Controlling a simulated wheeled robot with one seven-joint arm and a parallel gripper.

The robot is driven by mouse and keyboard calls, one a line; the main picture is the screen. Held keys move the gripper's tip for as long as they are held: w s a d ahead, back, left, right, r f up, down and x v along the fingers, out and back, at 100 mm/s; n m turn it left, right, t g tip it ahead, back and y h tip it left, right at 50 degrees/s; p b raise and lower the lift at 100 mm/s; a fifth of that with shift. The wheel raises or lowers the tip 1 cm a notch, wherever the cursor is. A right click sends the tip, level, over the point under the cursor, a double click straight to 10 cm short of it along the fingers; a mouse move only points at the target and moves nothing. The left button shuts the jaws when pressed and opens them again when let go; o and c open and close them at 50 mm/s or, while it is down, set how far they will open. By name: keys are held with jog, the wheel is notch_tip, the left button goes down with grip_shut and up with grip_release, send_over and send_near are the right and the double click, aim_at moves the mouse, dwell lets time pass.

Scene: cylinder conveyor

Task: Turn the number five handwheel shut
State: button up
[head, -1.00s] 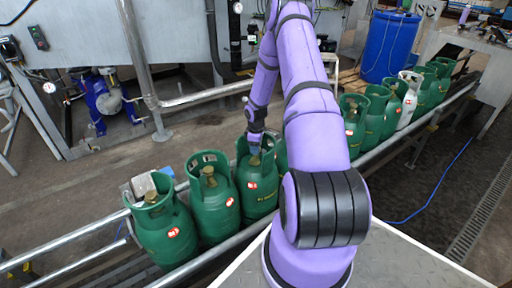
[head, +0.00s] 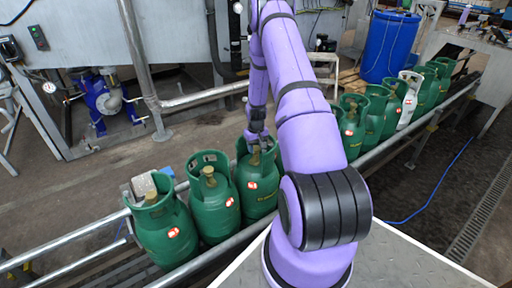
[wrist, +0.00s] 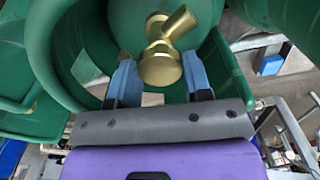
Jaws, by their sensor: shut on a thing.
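In the head view a green gas cylinder (head: 259,188), third from the left in the front group, stands on the conveyor under my gripper (head: 260,144). Its brass valve is partly hidden there. The wrist view shows the valve close up, with a round brass handwheel (wrist: 160,69) and an angled outlet. The blue fingers of my gripper (wrist: 159,77) are inside the cylinder's green collar (wrist: 222,75), one on each side of the handwheel and shut on it. I cannot read a number five on the cylinder or wheel.
Two green cylinders, one nearest (head: 165,228) and one between (head: 213,200), stand left on the conveyor. Further right are several more green cylinders and one white cylinder (head: 408,98). A rail (head: 225,248) runs in front. A blue drum (head: 389,47) stands behind.

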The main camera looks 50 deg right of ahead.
aim_at(256, 148)
jog(key=shift+m, duration=1.1)
jog(key=o, duration=0.9)
notch_tip(256, 148, up, 11)
jog(key=shift+f, duration=0.1)
